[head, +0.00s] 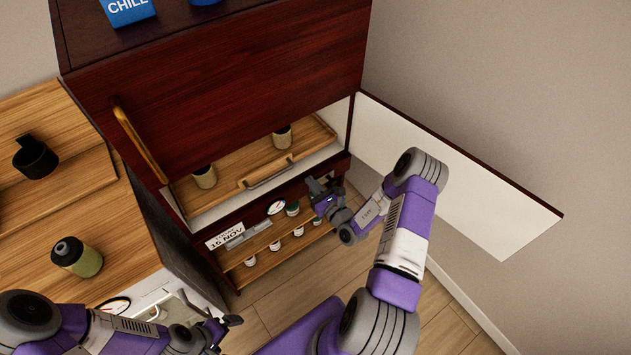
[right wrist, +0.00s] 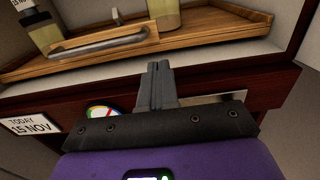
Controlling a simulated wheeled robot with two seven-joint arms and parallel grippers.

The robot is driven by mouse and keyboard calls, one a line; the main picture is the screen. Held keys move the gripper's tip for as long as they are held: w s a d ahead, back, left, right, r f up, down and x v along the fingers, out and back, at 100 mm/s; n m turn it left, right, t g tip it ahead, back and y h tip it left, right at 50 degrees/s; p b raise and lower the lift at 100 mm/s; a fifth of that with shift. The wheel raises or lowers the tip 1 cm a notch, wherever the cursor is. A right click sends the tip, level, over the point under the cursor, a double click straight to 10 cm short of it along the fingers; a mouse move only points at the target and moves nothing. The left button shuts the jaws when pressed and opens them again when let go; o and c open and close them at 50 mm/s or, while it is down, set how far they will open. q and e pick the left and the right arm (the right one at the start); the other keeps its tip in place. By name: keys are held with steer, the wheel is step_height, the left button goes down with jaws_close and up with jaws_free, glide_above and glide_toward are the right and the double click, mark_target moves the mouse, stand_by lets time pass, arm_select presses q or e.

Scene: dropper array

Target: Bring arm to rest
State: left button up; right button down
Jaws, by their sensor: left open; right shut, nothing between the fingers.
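My right arm reaches in from the right in the head view. Its gripper (head: 318,190) is in front of the dark red cabinet (head: 230,80), by the lower edge of its open compartment. In the right wrist view the right gripper (right wrist: 158,80) has its fingers together with nothing between them, just below a wooden tray's metal handle (right wrist: 100,45). My left gripper (head: 218,325) is at the bottom of the head view, open and empty, right of the wooden counter (head: 115,235).
The wooden tray (head: 240,163) holds two jars in the compartment. A white door (head: 460,175) stands open at right. Below are a dial (head: 276,208), a date card (head: 225,236) and a shelf of small bottles. An olive bottle (head: 78,258) and black cup (head: 35,158) stand at left.

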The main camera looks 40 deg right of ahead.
steer(key=s+p, duration=0.1)
steer(key=s, duration=0.8)
